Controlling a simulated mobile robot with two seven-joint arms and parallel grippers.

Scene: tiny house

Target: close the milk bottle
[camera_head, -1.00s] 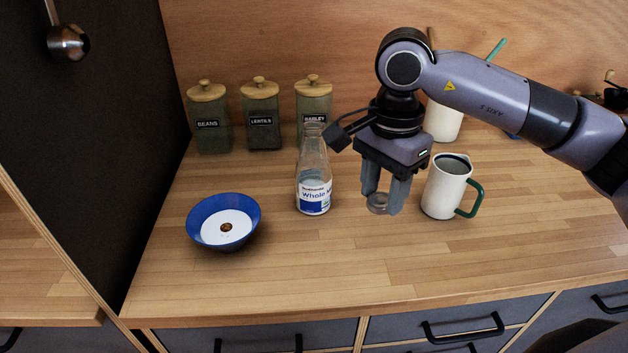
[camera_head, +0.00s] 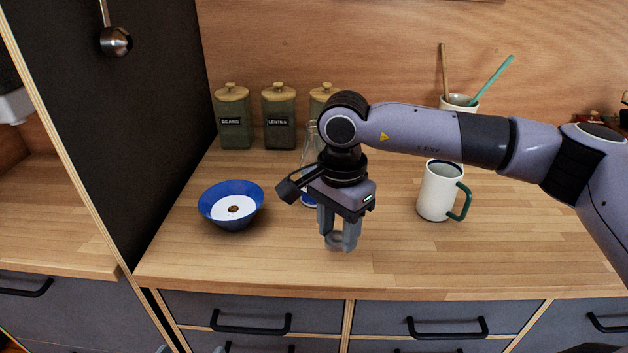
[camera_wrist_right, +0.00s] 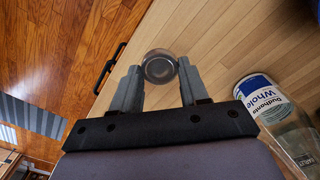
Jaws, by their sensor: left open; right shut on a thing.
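My right gripper (camera_head: 340,238) is shut on a round, clear-grey cap (camera_head: 335,242), held above the counter near its front edge. In the right wrist view the cap (camera_wrist_right: 159,67) sits between the fingertips. The milk bottle (camera_head: 310,145) stands upright behind the gripper, partly hidden by my right arm. In the right wrist view the bottle (camera_wrist_right: 268,102) is at the lower right, apart from the cap, with its white and blue label showing. Two grey fingertips of my left gripper (camera_head: 195,348) show spread apart at the bottom edge, low in front of the drawers.
A blue bowl (camera_head: 230,206) stands left of the bottle. A white mug (camera_head: 437,192) with a green handle stands to the right. Several lidded canisters (camera_head: 234,122) and a utensil crock (camera_head: 458,101) line the back. The front counter strip is clear.

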